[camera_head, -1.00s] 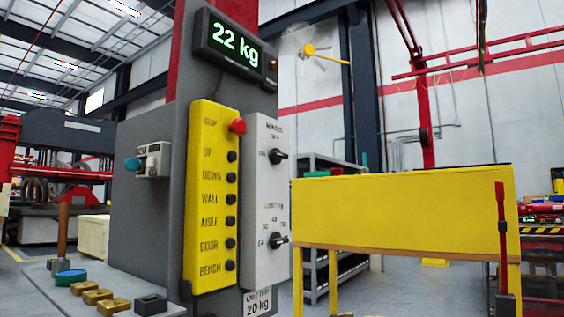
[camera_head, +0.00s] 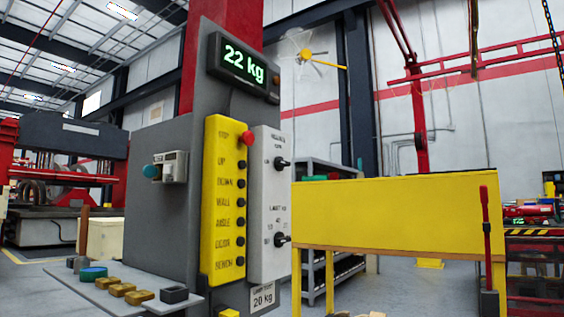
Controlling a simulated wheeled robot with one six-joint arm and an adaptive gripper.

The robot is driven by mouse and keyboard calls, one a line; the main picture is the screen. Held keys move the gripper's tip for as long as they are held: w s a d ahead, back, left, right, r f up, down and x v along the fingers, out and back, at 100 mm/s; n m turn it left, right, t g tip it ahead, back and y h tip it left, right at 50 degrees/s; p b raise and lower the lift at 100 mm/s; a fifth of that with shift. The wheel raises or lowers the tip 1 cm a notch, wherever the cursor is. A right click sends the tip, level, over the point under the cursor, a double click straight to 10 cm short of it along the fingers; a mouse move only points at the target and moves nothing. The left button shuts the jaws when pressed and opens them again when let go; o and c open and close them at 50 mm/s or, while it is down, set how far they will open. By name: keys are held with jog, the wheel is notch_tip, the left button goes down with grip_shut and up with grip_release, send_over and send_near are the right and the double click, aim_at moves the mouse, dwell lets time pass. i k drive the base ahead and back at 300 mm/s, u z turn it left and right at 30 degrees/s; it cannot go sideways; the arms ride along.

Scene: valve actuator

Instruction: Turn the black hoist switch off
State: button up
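A white switch panel (camera_head: 270,205) stands on the right edge of a grey post, beside a yellow button panel (camera_head: 223,200). The upper black switch (camera_head: 282,163) has small marks above and to its left; they are blurred, and I cannot tell which way it points. A lower black knob (camera_head: 281,240) has a limit scale around it. The heading over the upper switch is too blurred to read surely. My gripper is not in view.
The yellow panel carries a red stop button (camera_head: 247,138) and several black buttons. A display (camera_head: 243,62) above reads 22 kg. A grey shelf (camera_head: 130,290) with small blocks juts out at lower left. A yellow bench (camera_head: 390,215) stands behind on the right.

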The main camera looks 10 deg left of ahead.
aim_at(280, 164)
jog(key=k, duration=0.9)
jog(key=u, duration=0.8)
jog(key=i, duration=1.5)
jog(key=z, duration=0.25)
